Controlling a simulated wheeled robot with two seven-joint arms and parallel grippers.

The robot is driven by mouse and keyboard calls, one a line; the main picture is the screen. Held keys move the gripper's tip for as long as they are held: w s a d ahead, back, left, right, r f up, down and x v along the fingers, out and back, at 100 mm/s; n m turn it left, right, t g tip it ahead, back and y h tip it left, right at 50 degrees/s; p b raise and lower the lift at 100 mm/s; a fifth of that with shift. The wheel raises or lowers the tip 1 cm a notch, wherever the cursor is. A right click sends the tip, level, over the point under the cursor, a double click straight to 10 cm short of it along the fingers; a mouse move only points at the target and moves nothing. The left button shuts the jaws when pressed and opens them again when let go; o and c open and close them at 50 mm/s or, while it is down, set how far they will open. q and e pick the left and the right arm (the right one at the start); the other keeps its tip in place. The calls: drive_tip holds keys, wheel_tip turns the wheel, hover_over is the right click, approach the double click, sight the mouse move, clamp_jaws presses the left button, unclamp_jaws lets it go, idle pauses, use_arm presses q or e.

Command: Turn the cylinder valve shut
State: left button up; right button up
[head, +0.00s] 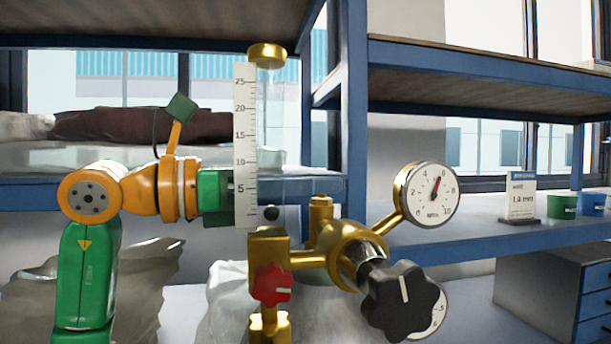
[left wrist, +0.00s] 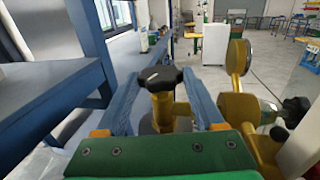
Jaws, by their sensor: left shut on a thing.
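In the left wrist view a black handwheel (left wrist: 160,78), the cylinder valve's, tops a brass stem (left wrist: 165,104). The two blue fingers of my left gripper (head: 325,186) lie on either side of the handwheel, shut on it. In the head view the gripper reaches in from the left, behind the clear flow tube and its white scale (head: 246,145). The near finger hides the handwheel there; the brass valve top (head: 321,206) shows just below it. My right gripper is not in view.
The brass regulator (head: 345,245) carries a round gauge (head: 427,194), needle raised, and a large black knob (head: 398,300) that partly covers a second gauge. A red knob (head: 271,284) sits below the tube. A sign (head: 520,196) and cups (head: 563,205) stand on the right shelf.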

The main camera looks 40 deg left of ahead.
use_arm(q)
drive_tip(key=shift+w+a+r+m+g+h+p, duration=0.1)
drive_tip(key=shift+r+m+g+h+p, duration=0.05)
drive_tip(key=shift+m+g+h+p, duration=0.3)
drive_tip(key=shift+w+a+r+m+g+h+p, duration=0.1)
drive_tip(key=shift+m+g+h+p, duration=0.2)
drive_tip(key=shift+h, duration=0.25)
drive_tip(key=m+g+h+p, duration=0.3)
drive_tip(key=shift+w+a+r+g+h+p, duration=0.1)
drive_tip(key=shift+w+a+g+h+p, duration=0.1)
drive_tip(key=shift+g+h+p, duration=0.1)
drive_tip(key=shift+m+g+h+p, duration=0.6)
drive_tip(key=shift+m+g+p, duration=0.2)
drive_tip(key=shift+m+g, duration=0.2)
drive_tip(key=shift+w+a+f+m+g+h+p, duration=0.1)
drive_tip(key=shift+f+m+g+h+p, duration=0.2)
drive_tip(key=shift+g, duration=0.25)
drive_tip(key=o, duration=1.1)
drive_tip(key=shift+f, duration=0.1)
